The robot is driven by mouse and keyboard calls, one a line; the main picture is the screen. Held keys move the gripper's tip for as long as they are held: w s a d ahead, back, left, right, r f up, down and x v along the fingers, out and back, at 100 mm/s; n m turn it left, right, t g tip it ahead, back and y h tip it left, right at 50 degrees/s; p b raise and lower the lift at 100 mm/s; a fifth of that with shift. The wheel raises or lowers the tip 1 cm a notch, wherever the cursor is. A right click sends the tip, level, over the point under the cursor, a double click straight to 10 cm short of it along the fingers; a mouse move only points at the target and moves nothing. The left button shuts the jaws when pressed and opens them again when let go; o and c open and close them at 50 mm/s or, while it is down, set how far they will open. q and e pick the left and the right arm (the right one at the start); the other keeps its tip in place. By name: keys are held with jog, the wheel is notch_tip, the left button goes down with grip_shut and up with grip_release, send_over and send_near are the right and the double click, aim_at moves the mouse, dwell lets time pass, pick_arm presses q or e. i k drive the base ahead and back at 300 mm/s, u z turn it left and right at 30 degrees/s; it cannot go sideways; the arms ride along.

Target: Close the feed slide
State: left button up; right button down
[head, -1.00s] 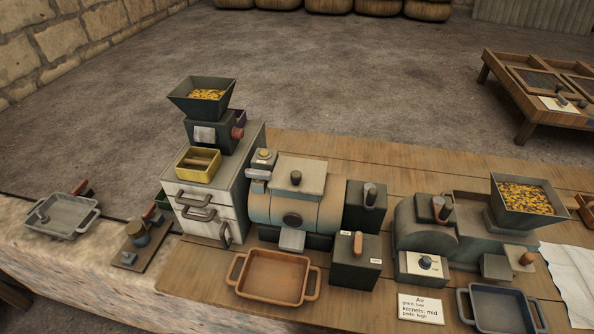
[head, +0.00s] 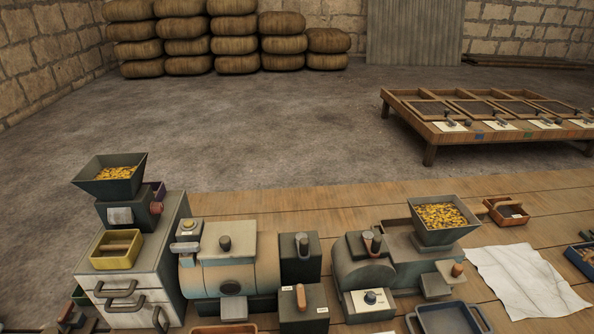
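Two hoppers filled with yellow grain are in the head view. The left hopper (head: 110,188) stands on a dark housing above a white drawer cabinet, and a reddish knob (head: 156,208) sticks out of the housing's right side. The right hopper (head: 446,240) sits on a grey-green machine (head: 362,268), and a plate with a wooden knob (head: 457,270) is low at its right. I cannot tell for sure which of these is the feed slide, or how far either is pushed in. Neither of my grippers is in view.
A rounded drum machine (head: 222,275) stands between them, with a lever box (head: 303,308) in front. A blue tray (head: 448,320) and white cloth (head: 525,285) lie at the front right. A low framed table (head: 437,124) and stacked sacks (head: 185,40) stand behind.

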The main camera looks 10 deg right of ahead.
aim_at(451, 272)
jog(key=z, duration=0.35)
jog(key=k, duration=0.7)
jog(key=z, duration=0.45)
jog(key=i, duration=1)
